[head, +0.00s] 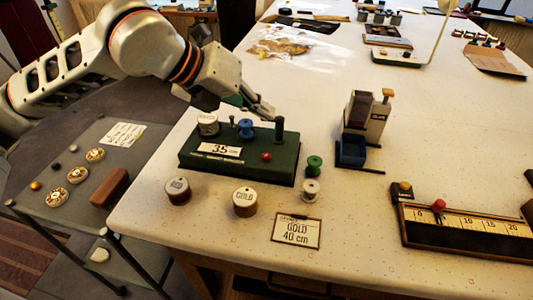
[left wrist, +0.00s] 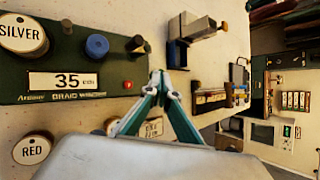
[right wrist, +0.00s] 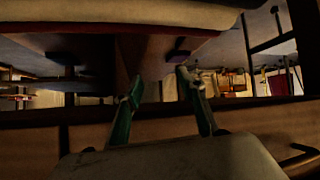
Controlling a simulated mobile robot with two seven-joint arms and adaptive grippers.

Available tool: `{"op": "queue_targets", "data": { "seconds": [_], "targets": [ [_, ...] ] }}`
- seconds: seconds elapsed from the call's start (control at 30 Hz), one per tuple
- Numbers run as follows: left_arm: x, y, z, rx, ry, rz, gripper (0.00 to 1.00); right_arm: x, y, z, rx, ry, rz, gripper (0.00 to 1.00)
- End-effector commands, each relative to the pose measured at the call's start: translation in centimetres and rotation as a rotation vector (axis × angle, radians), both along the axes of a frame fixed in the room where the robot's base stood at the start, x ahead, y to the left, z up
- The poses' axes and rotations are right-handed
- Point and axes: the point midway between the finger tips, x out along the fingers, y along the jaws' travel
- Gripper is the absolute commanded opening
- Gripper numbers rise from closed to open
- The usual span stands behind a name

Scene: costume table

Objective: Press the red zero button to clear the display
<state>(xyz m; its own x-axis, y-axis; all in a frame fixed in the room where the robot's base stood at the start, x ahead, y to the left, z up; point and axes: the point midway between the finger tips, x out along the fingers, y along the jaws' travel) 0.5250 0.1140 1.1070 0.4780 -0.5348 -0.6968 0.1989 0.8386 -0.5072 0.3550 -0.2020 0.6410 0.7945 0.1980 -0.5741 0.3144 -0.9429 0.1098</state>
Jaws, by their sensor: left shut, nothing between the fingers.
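The green braid winder (head: 190,161) stands on the table, its display (head: 220,149) reading 35 cm. The red button (head: 266,156) is on its top, right of the display. The button also shows in the left wrist view (left wrist: 128,85), just left of my fingertips. My left gripper (head: 270,112) is shut and empty, behind and above the winder's right end, apart from the button in the head view. It also shows in the left wrist view (left wrist: 158,78). My right gripper (right wrist: 160,82) is open and empty, low beside dark furniture, out of the head view.
On the winder are a silver spool (head: 208,125), a blue spool (head: 245,129) and a green post (head: 279,130). Green (head: 314,165) and white (head: 311,190) spools stand at its right. A gold card (head: 297,232) lies in front. A blue-trayed device (head: 352,150) stands right.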

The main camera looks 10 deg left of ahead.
Motion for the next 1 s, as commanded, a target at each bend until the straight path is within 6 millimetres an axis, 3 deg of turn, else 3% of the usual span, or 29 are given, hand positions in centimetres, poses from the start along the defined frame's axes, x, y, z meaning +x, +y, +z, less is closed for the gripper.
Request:
{"op": "queue_targets", "data": {
  "seconds": [0.27, 0.7, 1.0],
  "targets": [
    [0.0, 0.0, -2.4, 0.000, 0.002, -0.001, 0.00, 0.2, 0.0, -0.6, 0.002, -0.007, -0.001, 0.40],
    [0.0, 0.0, -8.2, 0.000, 0.005, -0.001, 0.00, -0.8, -0.3, -4.4, -0.015, 0.024, 0.003, 0.40],
    [0.0, 0.0, -8.7, 0.000, 0.000, 0.000, 0.00, 0.6, -0.7, -3.2, -0.026, -0.010, -0.001, 0.40]
  ]
}}
